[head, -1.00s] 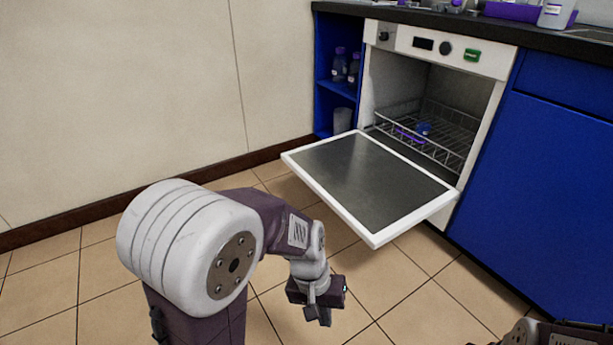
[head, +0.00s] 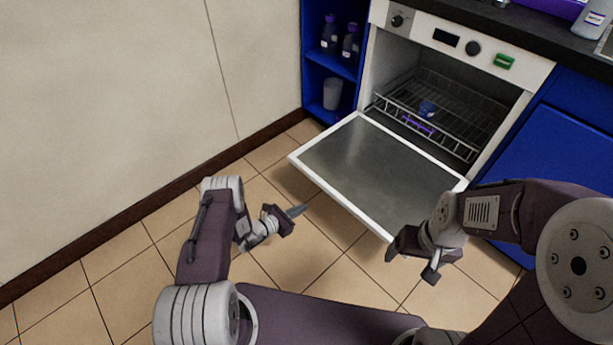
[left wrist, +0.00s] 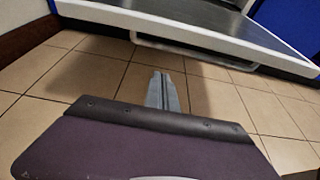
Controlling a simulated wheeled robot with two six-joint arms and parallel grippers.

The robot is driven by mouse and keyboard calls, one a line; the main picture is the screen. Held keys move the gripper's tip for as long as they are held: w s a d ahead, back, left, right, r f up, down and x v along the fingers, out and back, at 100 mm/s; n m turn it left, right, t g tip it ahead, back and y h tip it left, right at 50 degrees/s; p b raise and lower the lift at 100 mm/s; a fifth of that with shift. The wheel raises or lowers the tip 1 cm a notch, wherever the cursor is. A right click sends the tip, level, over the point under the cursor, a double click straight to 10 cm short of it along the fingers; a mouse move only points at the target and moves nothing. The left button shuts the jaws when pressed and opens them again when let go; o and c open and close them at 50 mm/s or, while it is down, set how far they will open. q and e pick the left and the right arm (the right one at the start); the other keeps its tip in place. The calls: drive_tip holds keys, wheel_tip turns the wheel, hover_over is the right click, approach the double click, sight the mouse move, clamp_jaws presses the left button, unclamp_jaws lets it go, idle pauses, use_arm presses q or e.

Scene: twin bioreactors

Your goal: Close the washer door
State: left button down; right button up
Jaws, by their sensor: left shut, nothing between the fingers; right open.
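The washer door (head: 375,172) is folded down and open, with a white frame and a grey inner panel. It hangs out in front of the washer (head: 458,45). In the left wrist view the shut fingers (left wrist: 162,92) point toward the floor below the door's white edge (left wrist: 190,28). My right gripper (head: 411,264) is open near the door's front right corner. My right arm hides that corner, and whether it touches the door I cannot tell.
Inside the washer is a wire rack (head: 440,115) with a blue item (head: 427,108) and a purple item (head: 417,125). A blue shelf (head: 332,65) with bottles stands left of it. The tiled floor (head: 130,262) on the left is clear.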

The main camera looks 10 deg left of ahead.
use_arm(q)
drive_tip(key=b+x, duration=0.7)
drive_tip(key=x, duration=0.3)
drive_tip(key=r, duration=0.4)
drive_tip(key=shift+s+a+r, duration=0.1)
drive_tip(key=shift+s+r, duration=0.05)
drive_tip(key=shift+s, duration=0.05)
use_arm(e)
wheel_tip(320, 180, down, 6)
drive_tip(key=shift+f, duration=0.15)
drive_tip(key=shift+s+d, duration=0.1)
